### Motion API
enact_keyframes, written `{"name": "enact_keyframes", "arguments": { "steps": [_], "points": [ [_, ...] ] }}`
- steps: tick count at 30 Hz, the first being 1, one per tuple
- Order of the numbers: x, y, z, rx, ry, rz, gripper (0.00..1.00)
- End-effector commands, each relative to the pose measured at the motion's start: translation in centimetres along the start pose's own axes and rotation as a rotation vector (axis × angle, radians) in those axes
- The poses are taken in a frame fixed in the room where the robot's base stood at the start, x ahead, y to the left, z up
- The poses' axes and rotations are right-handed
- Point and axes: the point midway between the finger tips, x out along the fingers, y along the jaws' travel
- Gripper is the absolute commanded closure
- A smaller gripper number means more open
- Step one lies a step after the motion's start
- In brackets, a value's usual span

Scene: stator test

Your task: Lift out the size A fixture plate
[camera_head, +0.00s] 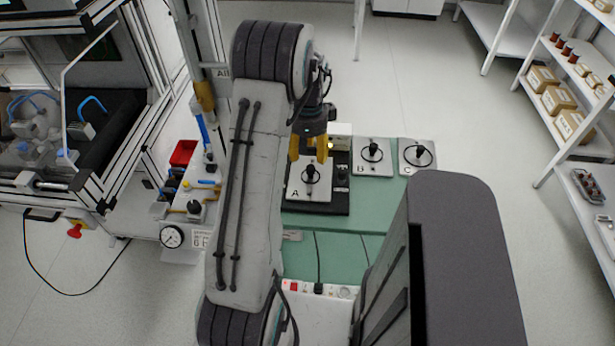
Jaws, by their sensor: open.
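The size A fixture plate (300,194) is a light grey plate with a black ring-shaped handle on top and the letter A. It sits in a black holder (318,209) on the green bench top. My gripper (308,148), with yellow fingers, hangs just behind and above the plate's handle. It is open and appears empty, apart from the handle. My arm hides part of the area to the left of the plate.
Similar plates B (372,155) and C (418,153) lie to the right on the green bench (335,222). A pressure gauge (171,236) and a red bin (183,152) are at left. Shelves with boxes (558,98) stand at far right.

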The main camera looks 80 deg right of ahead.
Motion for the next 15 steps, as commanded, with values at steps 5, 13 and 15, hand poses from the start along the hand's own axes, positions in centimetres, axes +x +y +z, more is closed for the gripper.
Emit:
{"name": "enact_keyframes", "arguments": {
  "steps": [5,13,15],
  "points": [
    [0.01,-0.07,0.00,0.158,0.000,-0.003,0.47],
    [0.03,-0.11,-0.01,0.388,-0.001,-0.005,0.47],
    [0.17,-0.09,-0.01,0.417,0.000,-0.004,0.47]
  ]
}}
